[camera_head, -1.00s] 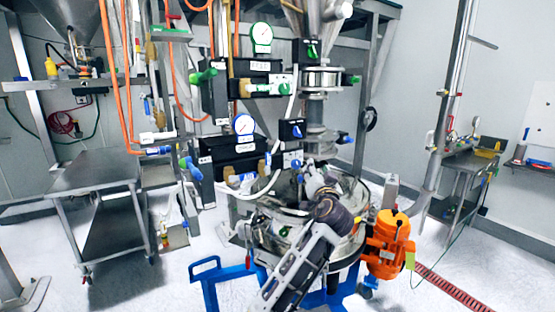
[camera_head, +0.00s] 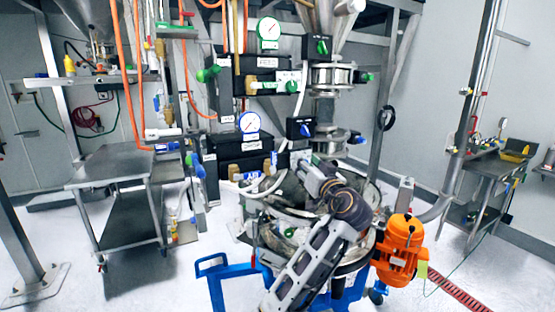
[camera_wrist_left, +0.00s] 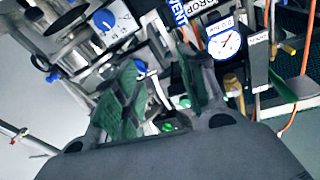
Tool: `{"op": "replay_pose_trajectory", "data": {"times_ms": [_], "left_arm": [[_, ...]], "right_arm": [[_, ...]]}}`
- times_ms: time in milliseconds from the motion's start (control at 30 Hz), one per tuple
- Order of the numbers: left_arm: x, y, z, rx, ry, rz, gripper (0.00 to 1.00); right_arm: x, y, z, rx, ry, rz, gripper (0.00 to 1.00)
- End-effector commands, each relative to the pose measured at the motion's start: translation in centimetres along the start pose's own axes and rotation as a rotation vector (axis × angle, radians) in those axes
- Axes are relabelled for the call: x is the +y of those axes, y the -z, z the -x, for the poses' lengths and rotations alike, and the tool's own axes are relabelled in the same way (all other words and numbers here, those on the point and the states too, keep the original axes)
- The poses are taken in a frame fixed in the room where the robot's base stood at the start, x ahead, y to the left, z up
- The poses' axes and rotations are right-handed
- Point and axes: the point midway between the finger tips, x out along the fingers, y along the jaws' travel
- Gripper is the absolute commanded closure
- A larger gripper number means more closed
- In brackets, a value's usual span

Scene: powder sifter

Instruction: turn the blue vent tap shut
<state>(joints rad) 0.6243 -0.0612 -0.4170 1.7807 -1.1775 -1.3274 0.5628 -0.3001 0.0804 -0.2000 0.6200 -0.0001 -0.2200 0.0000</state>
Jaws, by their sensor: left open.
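My left gripper (camera_wrist_left: 160,95) is open, its green-padded fingers reaching toward the valve panel. A blue handle (camera_wrist_left: 140,66) shows between the fingers in the left wrist view, with no clear contact. A blue "VENT" label (camera_wrist_left: 178,11) is just above. I cannot tell for sure which blue handle the label belongs to. In the head view, my left arm comes up from the bottom and its gripper (camera_head: 299,162) is small and partly lost against the lower black valve block (camera_head: 238,148). A blue handle (camera_head: 275,159) is beside that block. My right gripper is not in view.
A blue-rimmed gauge (camera_wrist_left: 227,43) is close right of the fingers. A black box with a blue knob (camera_head: 304,130) is above the arm. A steel vessel (camera_head: 365,235) and an orange motor (camera_head: 402,245) crowd below. Open floor lies left, by a steel cart (camera_head: 110,165).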

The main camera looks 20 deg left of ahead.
Motion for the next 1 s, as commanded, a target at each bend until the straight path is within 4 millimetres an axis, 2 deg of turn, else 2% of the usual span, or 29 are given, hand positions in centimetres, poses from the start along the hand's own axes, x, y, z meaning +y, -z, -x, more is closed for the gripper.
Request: {"op": "replay_pose_trajectory", "data": {"times_ms": [400, 600, 1000], "left_arm": [[-2.7, -2.5, 0.3, -0.105, 0.133, 0.151, 0.59], [-2.8, -2.7, 0.3, -0.108, 0.140, 0.206, 0.59], [-2.8, -2.7, 0.4, -0.107, 0.139, 0.207, 0.59]], "right_arm": [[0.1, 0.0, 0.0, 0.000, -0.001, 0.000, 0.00], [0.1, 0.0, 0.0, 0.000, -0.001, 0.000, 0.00], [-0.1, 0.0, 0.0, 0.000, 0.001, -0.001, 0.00]]}}
